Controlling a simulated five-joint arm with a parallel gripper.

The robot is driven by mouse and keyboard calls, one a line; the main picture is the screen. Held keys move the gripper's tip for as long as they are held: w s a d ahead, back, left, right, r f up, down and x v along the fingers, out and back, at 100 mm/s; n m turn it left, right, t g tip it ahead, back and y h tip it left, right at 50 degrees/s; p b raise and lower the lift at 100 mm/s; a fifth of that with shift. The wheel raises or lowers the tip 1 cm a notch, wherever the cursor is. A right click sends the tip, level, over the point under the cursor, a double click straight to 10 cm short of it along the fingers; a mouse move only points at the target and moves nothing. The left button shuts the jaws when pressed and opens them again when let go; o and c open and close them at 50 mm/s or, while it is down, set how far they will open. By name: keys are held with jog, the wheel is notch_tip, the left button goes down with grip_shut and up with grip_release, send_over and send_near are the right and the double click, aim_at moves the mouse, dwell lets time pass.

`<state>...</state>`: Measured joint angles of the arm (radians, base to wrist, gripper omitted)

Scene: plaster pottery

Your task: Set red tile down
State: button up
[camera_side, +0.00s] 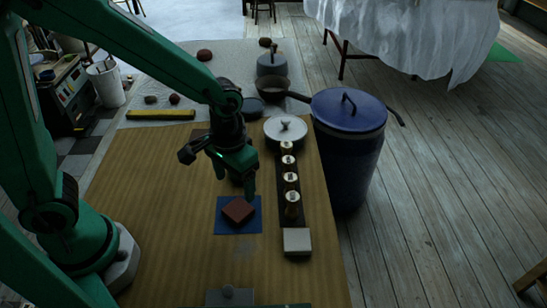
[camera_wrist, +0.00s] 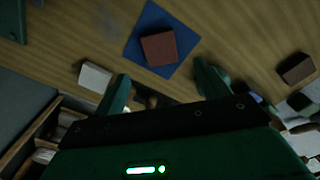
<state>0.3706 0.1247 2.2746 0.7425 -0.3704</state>
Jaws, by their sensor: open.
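The red tile (camera_side: 238,209) lies flat on a blue square (camera_side: 224,228), turned at an angle to its edges. In the wrist view the tile (camera_wrist: 158,47) rests on the blue square (camera_wrist: 148,14), just beyond the fingertips. My gripper (camera_side: 246,190) is above and behind the tile in the side view. In the wrist view my gripper (camera_wrist: 162,82) is open, its two fingers spread apart with nothing held between them. The tile appears clear of both fingers.
A white block (camera_side: 297,241) and a dark rack with several small jars (camera_side: 291,181) stand right of the blue square. The wooden tabletop left is clear.

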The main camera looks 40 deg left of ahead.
jog(key=shift+r, duration=1.8)
jog(key=s+a+r+t, duration=0.5)
jog(key=s+a+r, duration=0.2)
jog(key=a+r, duration=0.4)
jog(key=shift+s+a+r+t, duration=0.3)
jog(key=shift+s+a+r, duration=0.05)
jog(key=shift+r, duration=0.2)
jog(key=shift+c, duration=0.2)
